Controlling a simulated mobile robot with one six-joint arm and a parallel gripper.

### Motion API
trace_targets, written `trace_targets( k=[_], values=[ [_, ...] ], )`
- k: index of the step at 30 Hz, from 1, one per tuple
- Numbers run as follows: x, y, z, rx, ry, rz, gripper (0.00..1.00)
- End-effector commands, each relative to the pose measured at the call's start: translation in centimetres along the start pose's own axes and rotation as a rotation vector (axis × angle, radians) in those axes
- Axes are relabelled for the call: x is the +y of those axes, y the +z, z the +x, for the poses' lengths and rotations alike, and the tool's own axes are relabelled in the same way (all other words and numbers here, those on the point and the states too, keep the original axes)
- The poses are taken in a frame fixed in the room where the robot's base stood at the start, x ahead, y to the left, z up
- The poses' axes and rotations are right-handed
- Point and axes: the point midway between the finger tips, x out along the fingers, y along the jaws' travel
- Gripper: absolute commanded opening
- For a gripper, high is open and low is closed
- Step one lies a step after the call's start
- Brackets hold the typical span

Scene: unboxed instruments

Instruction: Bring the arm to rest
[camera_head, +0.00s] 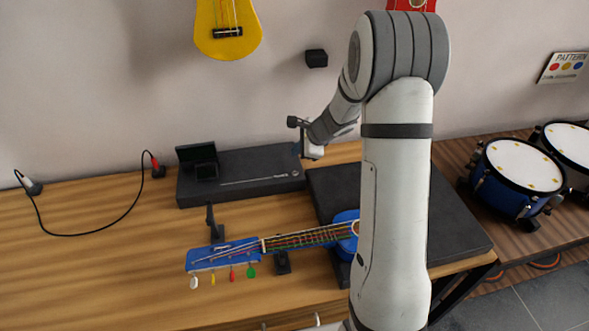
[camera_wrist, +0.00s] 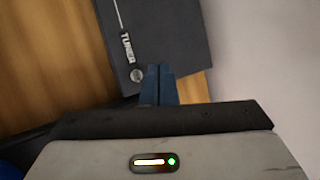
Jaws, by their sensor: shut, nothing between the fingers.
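My arm (camera_head: 397,190) rises in front of the table and bends over at the top, its forearm pointing down and left toward the wall. My gripper (camera_wrist: 158,70) is shut and empty in the wrist view, its dark fingers pressed together. In the head view its end is small, near the right end of the black tuner box (camera_head: 250,172). The tuner box also shows beyond the fingertips in the wrist view (camera_wrist: 165,35); I cannot tell the gap between them.
A blue guitar (camera_head: 222,255) lies on small black stands on the wooden table (camera_head: 90,270), partly behind my arm. A black case or mat (camera_head: 450,225) lies at right. Drums (camera_head: 515,175) stand farther right. A yellow instrument (camera_head: 228,28) hangs on the wall. A cable (camera_head: 95,233) lies at left.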

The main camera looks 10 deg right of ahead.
Motion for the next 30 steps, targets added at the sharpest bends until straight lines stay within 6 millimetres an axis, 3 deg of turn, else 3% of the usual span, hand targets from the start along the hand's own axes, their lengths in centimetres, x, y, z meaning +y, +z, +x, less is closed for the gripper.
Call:
trace_targets(
  k=[14, 20, 24, 30],
  values=[
    [0.1, 0.3, -0.3, -0.002, 0.002, -0.016, 0.00],
    [2.2, 4.4, -5.2, -0.017, 0.052, -0.285, 0.00],
    [5.2, 7.2, -9.6, -0.018, 0.109, -0.543, 0.00],
    [10.3, 9.7, -15.3, -0.002, 0.203, -0.893, 0.00]
  ],
)
